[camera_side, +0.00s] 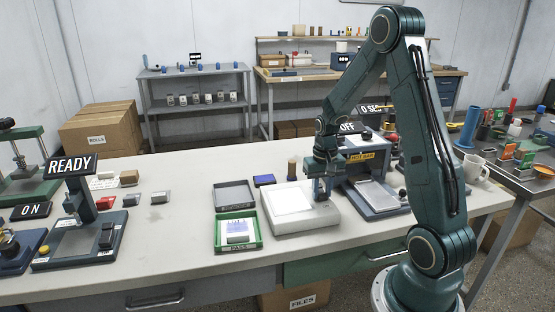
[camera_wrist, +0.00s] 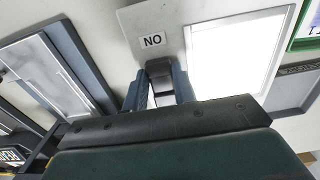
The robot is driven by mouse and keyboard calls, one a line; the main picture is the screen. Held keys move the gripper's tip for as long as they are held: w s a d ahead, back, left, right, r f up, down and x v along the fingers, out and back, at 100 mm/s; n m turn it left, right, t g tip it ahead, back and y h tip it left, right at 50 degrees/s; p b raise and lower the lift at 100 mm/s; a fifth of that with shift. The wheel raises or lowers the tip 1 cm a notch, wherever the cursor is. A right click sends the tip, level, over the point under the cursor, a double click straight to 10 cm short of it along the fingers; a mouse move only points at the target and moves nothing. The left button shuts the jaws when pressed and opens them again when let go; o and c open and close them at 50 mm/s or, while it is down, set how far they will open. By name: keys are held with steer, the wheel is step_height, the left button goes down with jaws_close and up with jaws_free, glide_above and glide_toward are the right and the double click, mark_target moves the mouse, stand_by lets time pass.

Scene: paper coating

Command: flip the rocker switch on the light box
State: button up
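The light box (camera_side: 318,219) is a pale, flat box near the middle of the bench. Its panel (camera_side: 291,199) is bright white, and the lit panel (camera_wrist: 238,55) also shows in the wrist view. The rocker switch (camera_wrist: 159,69) is a dark block on the box's pale margin, beside a label reading "NO" (camera_wrist: 152,40) as seen from the wrist. My gripper (camera_side: 320,196) is low over the box's right side. In the wrist view its fingers (camera_wrist: 161,90) stand apart on either side of the switch's near end; whether they touch it is unclear.
A green-rimmed tray (camera_side: 218,244) and a dark grey tray (camera_side: 234,193) lie left of the light box. A blue press-like device (camera_side: 372,200) with a "HOT BAR" label stands close on the right. The bench front is clear.

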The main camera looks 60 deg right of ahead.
stand_by(0.3)
steer(key=shift+w+d+r+g+y, duration=0.1)
steer(key=shift+w+d+g+y, duration=0.15)
steer(key=shift+g+y, duration=0.6)
steer(key=shift+w+d+r+g+y, duration=0.1)
steer(key=shift+w+d+g+y, duration=0.15)
steer(key=shift+g+y, duration=0.6)
steer(key=shift+o, duration=0.2)
steer(key=shift+c, duration=0.2)
steer(key=o, duration=1)
steer(key=v, duration=1.2)
